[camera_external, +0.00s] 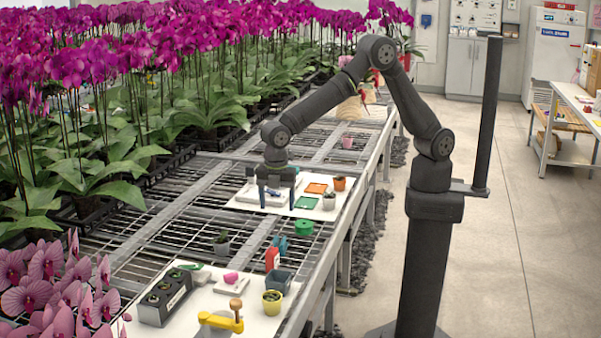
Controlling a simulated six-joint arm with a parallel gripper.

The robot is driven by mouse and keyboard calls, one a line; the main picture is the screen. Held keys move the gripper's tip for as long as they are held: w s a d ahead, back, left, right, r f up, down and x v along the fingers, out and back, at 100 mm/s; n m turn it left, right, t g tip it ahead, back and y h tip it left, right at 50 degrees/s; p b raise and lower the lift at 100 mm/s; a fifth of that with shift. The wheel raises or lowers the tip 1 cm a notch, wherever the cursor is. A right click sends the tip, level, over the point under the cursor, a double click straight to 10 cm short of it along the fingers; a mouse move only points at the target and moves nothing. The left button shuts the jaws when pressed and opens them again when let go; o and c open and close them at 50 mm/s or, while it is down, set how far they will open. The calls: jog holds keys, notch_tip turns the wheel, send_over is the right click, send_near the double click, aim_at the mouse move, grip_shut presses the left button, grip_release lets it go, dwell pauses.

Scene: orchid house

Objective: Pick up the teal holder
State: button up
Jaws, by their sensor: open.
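A flat teal-green square piece (306,203) lies on the far white board, just right of my gripper; it is the closest match to the teal holder, but its shape is too small to be sure. My gripper (278,203) points down over the left part of that board, with its two fingers apart. A small blue item (273,191) shows between or behind the fingers; I cannot tell if it touches them.
The far white board (252,207) also bears an orange square (316,188), a terracotta pot (340,183) and a pale pot (329,200). Orchids crowd the left.

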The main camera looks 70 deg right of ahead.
notch_tip(320, 180, down, 9)
jog(key=shift+r, duration=0.2)
jog(key=shift+s+d+f, duration=0.1)
jog(key=shift+d+f, duration=0.05)
jog(key=shift+f, duration=2.5)
jog(key=c, duration=1.2)
jog(key=shift+r, duration=0.15)
